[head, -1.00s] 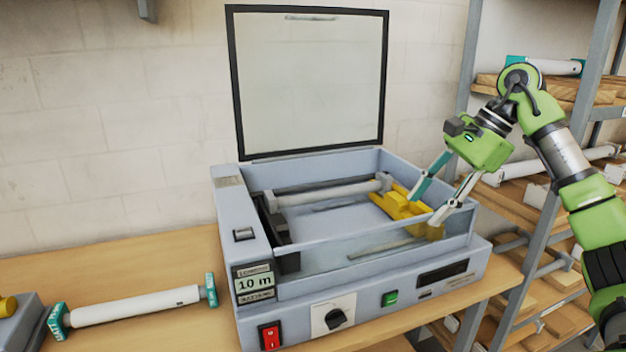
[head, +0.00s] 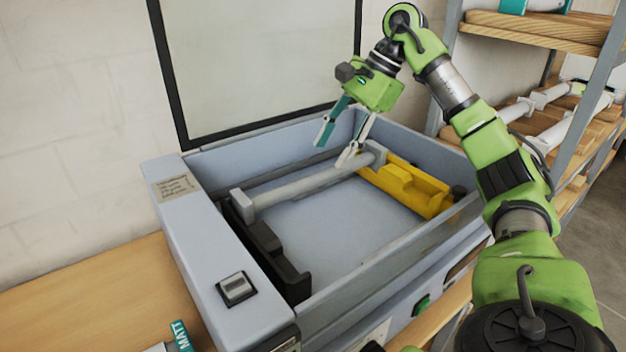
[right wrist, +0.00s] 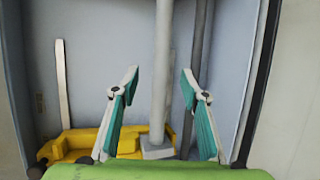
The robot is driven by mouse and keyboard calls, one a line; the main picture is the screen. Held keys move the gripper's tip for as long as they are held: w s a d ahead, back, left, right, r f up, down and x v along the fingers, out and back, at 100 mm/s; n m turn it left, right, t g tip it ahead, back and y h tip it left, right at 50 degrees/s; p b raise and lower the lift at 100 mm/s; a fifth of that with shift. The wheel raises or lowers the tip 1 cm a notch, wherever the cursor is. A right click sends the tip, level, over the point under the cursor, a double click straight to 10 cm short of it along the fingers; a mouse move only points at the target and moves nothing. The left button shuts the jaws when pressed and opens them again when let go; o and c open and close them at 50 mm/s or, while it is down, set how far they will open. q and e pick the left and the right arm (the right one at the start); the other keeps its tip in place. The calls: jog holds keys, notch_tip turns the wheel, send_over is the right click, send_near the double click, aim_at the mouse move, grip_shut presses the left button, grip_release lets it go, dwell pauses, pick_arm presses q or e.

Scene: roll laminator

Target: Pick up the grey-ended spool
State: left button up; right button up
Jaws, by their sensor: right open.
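The grey-ended spool (head: 305,184) lies inside the open laminator (head: 180,215), with one grey block end at the black holder (head: 268,255) and the other by the yellow holder (head: 405,184). My right gripper (head: 333,152) is open and points down over the spool, towards its right end. In the right wrist view the spool (right wrist: 161,70) runs lengthwise between the two spread fingers (right wrist: 160,78), with its grey end (right wrist: 157,149) near the yellow holder (right wrist: 80,145). Contact with the fingers cannot be made out. My left gripper is not in view.
The raised lid (head: 260,60) stands behind the bay. The bay's walls surround the spool, with a clear panel at the front. A shelf rack (head: 540,30) with other spools stands at the right. A teal-ended spool (head: 181,336) shows at the bottom left.

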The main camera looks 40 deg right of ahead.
aim_at(314, 176)
jog(key=x, duration=0.5)
jog(key=shift+w+d+r, duration=0.1)
jog(key=shift+p+x, duration=0.4)
jog(key=shift+x, duration=2.2)
jog(key=shift+r, duration=0.15)
grip_shut()
